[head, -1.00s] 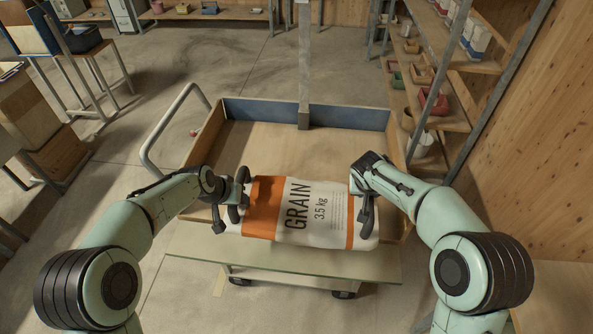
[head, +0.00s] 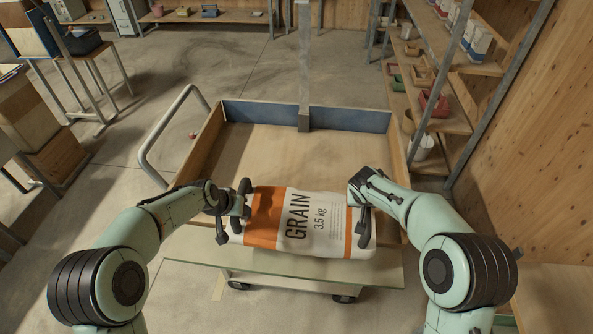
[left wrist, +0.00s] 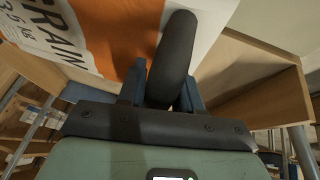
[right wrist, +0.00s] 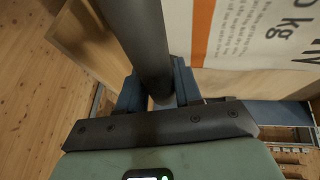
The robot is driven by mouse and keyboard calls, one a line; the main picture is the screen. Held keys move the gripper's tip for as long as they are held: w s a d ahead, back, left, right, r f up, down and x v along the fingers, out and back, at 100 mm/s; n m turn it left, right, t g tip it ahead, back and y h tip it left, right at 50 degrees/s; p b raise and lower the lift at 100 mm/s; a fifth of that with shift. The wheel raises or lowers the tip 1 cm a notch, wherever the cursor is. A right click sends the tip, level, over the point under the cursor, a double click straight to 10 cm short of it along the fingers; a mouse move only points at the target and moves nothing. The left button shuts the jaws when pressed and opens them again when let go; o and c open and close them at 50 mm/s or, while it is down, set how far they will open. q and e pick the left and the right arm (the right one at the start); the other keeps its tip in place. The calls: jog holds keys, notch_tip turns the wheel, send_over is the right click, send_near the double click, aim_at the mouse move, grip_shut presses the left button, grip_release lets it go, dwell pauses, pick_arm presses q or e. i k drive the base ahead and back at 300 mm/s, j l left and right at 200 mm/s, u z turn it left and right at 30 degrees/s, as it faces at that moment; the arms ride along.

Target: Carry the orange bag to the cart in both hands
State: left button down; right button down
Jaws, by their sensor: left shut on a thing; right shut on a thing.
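The orange and white grain bag (head: 305,222) hangs between my two grippers, over the near end of the cart. My left gripper (head: 236,208) is shut on its left end and my right gripper (head: 361,210) is shut on its right end. The bag looks about level, its printed face up. The cart (head: 262,152) has a wooden bed with low walls, a blue far wall and a handle at the left. The bag also shows in the left wrist view (left wrist: 112,35) and the right wrist view (right wrist: 240,30), each partly hidden by a dark finger.
A pale board (head: 290,276) lies along the cart's near side, below the bag. A grey post (head: 303,60) rises by the cart's far wall. Shelves with small bins (head: 433,102) stand close at the right. The cart bed beyond the bag is empty.

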aim_at(296, 169)
jog(key=i, duration=0.95)
